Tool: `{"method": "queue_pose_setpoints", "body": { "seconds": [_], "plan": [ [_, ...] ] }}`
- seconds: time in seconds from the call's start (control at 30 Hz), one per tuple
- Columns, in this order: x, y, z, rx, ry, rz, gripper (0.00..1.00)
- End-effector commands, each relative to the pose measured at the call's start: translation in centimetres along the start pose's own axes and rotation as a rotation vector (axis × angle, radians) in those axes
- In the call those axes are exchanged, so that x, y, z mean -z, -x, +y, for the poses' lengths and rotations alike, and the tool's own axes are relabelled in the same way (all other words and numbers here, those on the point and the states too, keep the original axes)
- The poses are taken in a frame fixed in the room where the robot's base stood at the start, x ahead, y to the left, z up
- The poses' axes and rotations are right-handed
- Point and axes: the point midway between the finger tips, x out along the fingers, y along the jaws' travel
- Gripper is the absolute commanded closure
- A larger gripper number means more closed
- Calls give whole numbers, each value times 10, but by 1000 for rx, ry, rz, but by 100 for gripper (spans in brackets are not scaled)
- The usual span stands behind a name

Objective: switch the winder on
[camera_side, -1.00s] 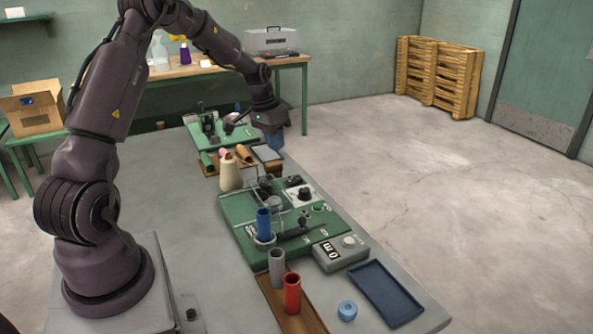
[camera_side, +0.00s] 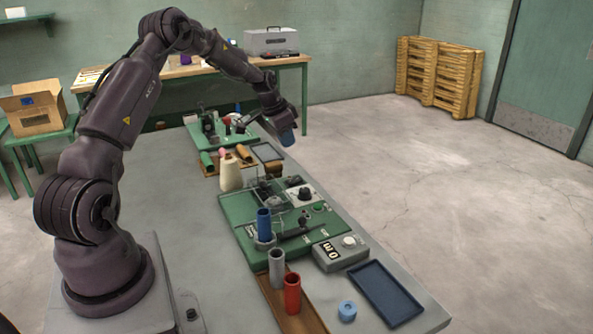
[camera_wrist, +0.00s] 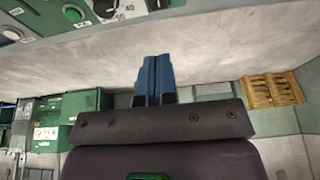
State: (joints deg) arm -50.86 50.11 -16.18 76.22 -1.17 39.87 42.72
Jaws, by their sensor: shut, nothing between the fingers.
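The winder (camera_side: 240,206) is a green machine on the table, with a blue tube (camera_side: 264,222) standing upright at its near end. Its top carries a black dial on a white plate (camera_side: 305,194) and a green button (camera_side: 319,208). In the wrist view the dial (camera_wrist: 107,9) and the green button (camera_wrist: 74,13) show at the top left edge. My gripper (camera_side: 288,138) is beyond the winder in the side view, raised and apart from it. Its blue fingers (camera_wrist: 153,78) are together and empty, and lie below the panel in the wrist view.
A grey counter box (camera_side: 341,253) with a round button adjoins the winder. Grey (camera_side: 277,266) and red (camera_side: 292,293) tubes stand on a wooden strip, near a blue ring (camera_side: 347,311) and dark blue tray (camera_side: 385,292). A cream cone (camera_side: 230,173) and second green machine (camera_side: 222,132) stand behind.

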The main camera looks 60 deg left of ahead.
Motion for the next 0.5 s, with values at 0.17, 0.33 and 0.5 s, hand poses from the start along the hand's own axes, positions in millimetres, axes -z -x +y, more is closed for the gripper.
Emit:
{"method": "queue_pose_setpoints", "body": {
  "seconds": [0.17, 0.33, 0.5],
  "plan": [
    [0, -42, 1, -3, 0, -1, 100],
    [0, -76, 1, -2, -1, -1, 100],
    [-6, -99, 0, 0, 0, 0, 100]
  ]
}}
